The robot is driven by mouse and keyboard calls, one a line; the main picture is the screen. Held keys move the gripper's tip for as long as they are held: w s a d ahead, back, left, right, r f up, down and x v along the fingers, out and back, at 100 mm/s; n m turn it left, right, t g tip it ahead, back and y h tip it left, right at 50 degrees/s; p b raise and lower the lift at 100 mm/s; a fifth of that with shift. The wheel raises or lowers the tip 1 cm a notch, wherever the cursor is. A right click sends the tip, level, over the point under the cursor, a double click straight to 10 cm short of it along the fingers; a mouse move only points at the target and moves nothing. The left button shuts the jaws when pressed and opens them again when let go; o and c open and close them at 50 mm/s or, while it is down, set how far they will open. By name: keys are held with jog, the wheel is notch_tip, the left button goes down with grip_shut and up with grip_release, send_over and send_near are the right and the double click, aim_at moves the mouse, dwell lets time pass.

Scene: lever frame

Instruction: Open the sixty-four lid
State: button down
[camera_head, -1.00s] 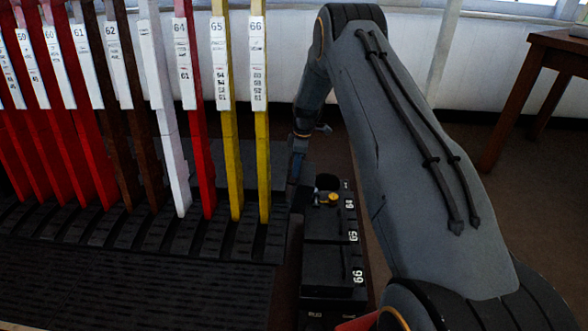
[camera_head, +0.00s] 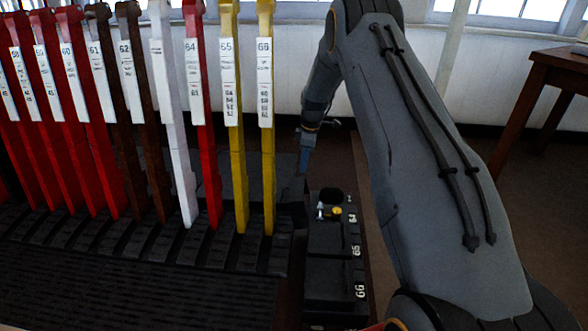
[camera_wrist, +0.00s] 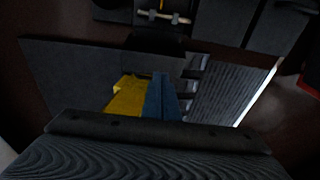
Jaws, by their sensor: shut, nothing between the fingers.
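The black box labelled 64 (camera_head: 351,218) is the far one in a row of boxes right of the levers in the head view. A round black piece (camera_head: 331,196) stands up on it, with a brass fitting (camera_head: 336,211) and a small silver part beside it. I cannot tell whether its lid is raised. My gripper (camera_head: 304,168) is shut and empty, beyond and left of this box, apart from it. A silver rod with a brass part (camera_wrist: 164,16) shows at the top there.
Numbered levers stand left, with the yellow lever 66 (camera_head: 266,130) closest to the boxes. Boxes 65 (camera_head: 333,244) and 66 (camera_head: 333,279) are nearer me. A wooden table (camera_head: 552,72) stands far right. Open floor lies between it and my arm.

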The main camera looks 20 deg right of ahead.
jog(key=s+a+r+m, duration=0.2)
jog(key=s+a+r, duration=0.8)
jog(key=a, duration=0.3)
jog(key=s+a+r+m, duration=0.2)
jog(key=s+a+r, duration=0.75)
jog(key=a, duration=0.35)
jog(key=s+a+r+m, duration=0.2)
jog(key=s, duration=1.4)
jog(key=s+a+r+m, duration=0.1)
jog(key=s+a+r, duration=0.15)
jog(key=s, duration=1.35)
jog(key=d+r+m+p, duration=0.3)
jog(key=d+r+p, duration=0.6)
jog(key=p, duration=0.7)
jog(key=d+r+m+h+p, duration=0.1)
jog(key=d+r+m+p, duration=0.2)
jog(key=d+r+p, duration=0.7)
notch_tip(320, 180, up, 6)
jog(key=p, duration=0.7)
jog(key=shift+w+d+g, duration=0.15)
jog(key=shift+w+g, duration=0.05)
jog(key=shift+g, duration=0.1)
jog(key=c, duration=2.5)
grip_release()
jog(key=shift+s+d+r+p, duration=0.15)
jog(key=shift+d+r+p, duration=0.1)
jog(key=shift+d+p, duration=0.25)
jog(key=o, duration=0.7)
jog(key=shift+m, duration=0.3)
jog(key=shift+c, duration=0.2)
